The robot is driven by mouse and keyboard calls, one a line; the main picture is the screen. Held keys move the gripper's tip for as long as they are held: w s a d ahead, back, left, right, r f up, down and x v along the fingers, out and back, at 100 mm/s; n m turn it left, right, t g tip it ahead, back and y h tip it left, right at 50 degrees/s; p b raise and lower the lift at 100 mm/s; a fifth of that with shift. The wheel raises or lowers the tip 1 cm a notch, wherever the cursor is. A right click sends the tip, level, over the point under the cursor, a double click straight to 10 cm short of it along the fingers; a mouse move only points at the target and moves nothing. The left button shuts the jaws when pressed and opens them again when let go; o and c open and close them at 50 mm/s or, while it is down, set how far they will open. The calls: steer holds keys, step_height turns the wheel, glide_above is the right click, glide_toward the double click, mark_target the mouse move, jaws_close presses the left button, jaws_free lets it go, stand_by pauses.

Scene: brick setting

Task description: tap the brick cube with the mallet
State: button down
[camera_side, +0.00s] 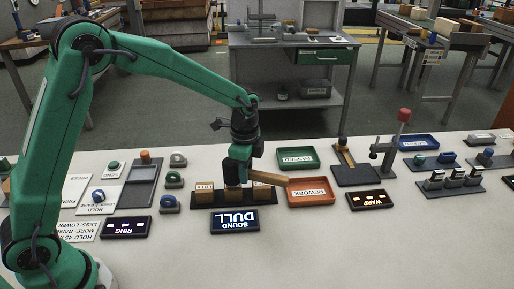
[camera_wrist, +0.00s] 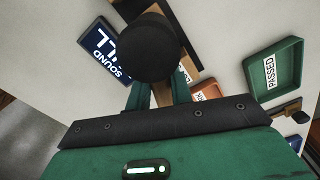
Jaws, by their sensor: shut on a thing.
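My gripper (camera_side: 238,172) is shut on the mallet, whose wooden handle (camera_side: 268,178) sticks out to the right in the side view. A round black end, apparently the mallet head (camera_wrist: 148,47), fills the upper middle of the wrist view and hides much of what is below. My gripper's green fingers (camera_wrist: 160,95) show behind it. A black rack (camera_side: 222,201) with tan labelled cubes stands under the gripper. The left cube (camera_side: 204,188) and right cube (camera_side: 262,192) show; the middle is partly covered by the gripper. I cannot tell which cube is the brick one, or whether the mallet touches any.
A display reading SOUND DULL (camera_side: 234,220) lies in front of the rack. An orange REWORK tray (camera_side: 310,201) and a green PASSED tray (camera_side: 280,164) are to the right. A stand with a red knob (camera_side: 404,115) rises further right.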

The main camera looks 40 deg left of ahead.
steer(key=shift+f, duration=0.55)
steer(key=shift+f, duration=0.3)
steer(key=shift+r, duration=0.1)
steer(key=shift+r, duration=3.45)
